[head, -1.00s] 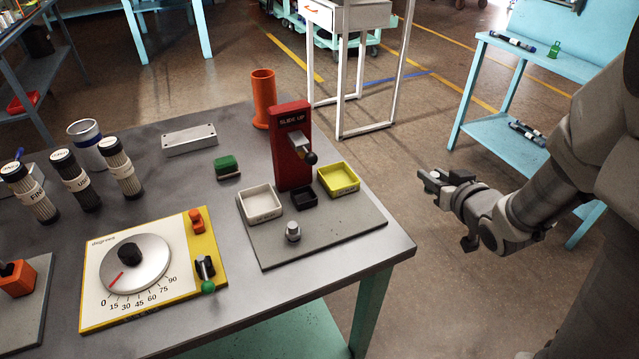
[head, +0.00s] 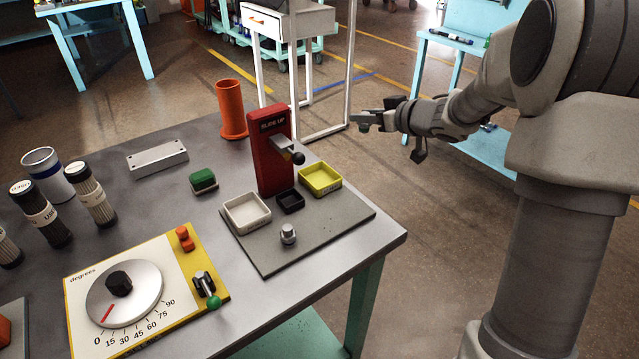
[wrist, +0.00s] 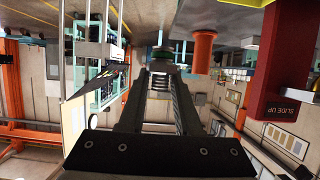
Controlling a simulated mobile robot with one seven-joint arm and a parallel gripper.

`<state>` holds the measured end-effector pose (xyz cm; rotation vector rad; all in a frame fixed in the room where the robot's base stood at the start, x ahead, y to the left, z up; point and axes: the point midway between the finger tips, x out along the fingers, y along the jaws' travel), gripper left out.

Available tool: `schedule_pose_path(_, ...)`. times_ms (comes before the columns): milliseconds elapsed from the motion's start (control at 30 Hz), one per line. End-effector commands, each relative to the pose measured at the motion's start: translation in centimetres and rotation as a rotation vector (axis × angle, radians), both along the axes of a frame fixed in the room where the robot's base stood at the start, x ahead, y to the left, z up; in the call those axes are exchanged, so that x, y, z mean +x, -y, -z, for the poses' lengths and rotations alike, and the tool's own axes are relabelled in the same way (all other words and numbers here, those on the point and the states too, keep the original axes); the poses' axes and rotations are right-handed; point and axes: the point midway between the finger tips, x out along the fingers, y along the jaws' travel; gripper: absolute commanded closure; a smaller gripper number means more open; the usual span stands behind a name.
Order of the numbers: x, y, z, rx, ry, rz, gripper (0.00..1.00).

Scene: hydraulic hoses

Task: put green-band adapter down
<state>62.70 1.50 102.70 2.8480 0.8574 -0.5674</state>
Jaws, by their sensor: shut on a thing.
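My gripper (head: 372,121) is at the right of the bench, beyond its right edge and above the floor, pointing left toward the red post. It is shut on a small grey piece (head: 364,127) at its fingertips. In the wrist view this adapter (wrist: 161,56) shows between the fingertips, with a hint of green. Much of it is hidden by the fingers. On the grey base plate (head: 330,232) are a white tray (head: 247,222), a small black tray (head: 291,208) and a yellow tray (head: 321,190). A metal fitting (head: 288,234) stands upright at the plate's front.
A red post (head: 272,165) marked SLIDE UP, with a black-knobbed lever, rises behind the trays. An orange cylinder (head: 231,110) stands at the bench's back. A dial panel (head: 150,290), a green block (head: 203,181) and banded cylinders are to the left. The bench's front right corner is clear.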

Motion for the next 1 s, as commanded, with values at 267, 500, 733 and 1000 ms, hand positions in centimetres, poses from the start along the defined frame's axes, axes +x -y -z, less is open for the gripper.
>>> schedule_pose_path(267, -1.2, -3.3, 2.5, 0.002, -0.001, -0.012, 1.0)
schedule_pose_path(500, -3.7, -8.1, 5.7, 0.001, -0.001, -0.013, 1.0)
schedule_pose_path(733, -4.8, -10.2, 6.8, 0.001, 0.001, -0.009, 1.0)
schedule_pose_path(1000, -4.9, -10.3, 9.3, 0.001, -0.003, -0.008, 1.0)
